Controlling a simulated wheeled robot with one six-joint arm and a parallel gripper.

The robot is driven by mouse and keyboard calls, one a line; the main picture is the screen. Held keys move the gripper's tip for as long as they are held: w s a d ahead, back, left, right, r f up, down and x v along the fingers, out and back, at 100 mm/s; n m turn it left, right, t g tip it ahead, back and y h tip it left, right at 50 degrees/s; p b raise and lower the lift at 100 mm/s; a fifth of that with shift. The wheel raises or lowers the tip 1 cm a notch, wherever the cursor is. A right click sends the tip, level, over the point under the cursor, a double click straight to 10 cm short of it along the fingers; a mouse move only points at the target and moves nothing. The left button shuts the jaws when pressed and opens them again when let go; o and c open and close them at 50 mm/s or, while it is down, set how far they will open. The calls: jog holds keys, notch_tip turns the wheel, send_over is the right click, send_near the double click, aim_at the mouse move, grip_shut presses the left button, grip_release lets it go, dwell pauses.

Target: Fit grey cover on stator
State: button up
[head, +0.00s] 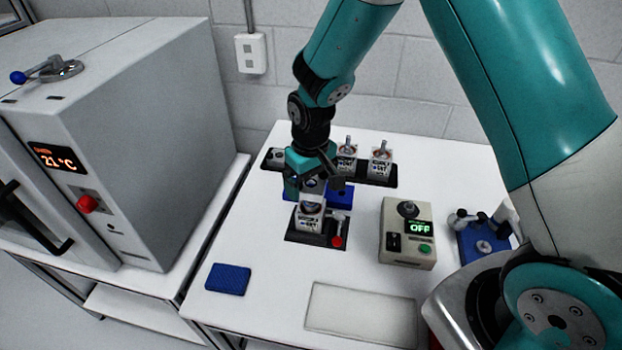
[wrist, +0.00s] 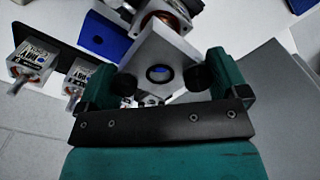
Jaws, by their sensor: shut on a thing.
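My gripper (head: 313,178) is shut on the grey cover, a square metal plate with a round hole. The cover (wrist: 158,62) shows clearly in the wrist view, pinched between the two black pads of my gripper (wrist: 168,78). The stator (head: 309,215) is a pale printed block in a black fixture (head: 303,238) with a red-knobbed clamp (head: 337,240). My gripper is just above it in the head view. In the wrist view, copper windings of the stator (wrist: 172,20) show past the cover's edge. Whether cover and stator touch, I cannot tell.
Two motor units (head: 381,160) stand in a black rack at the back. A blue block (head: 340,196) lies behind the fixture. A control box (head: 407,232) reading OFF is to the right, a blue-based device (head: 484,245) beyond it. A blue pad (head: 228,279) and pale tray (head: 362,314) lie in front.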

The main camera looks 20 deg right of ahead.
jog(key=shift+f+b, duration=0.4)
jog(key=shift+f, duration=0.35)
jog(key=shift+f, duration=0.15)
jog(key=shift+f+b, duration=0.7)
jog(key=shift+f, duration=0.1)
jog(key=shift+f, duration=0.2)
jog(key=shift+f+b, duration=0.65)
jog(key=shift+f, duration=0.1)
jog(key=o, duration=0.7)
jog(key=shift+c, duration=0.2)
jog(key=shift+r, duration=0.1)
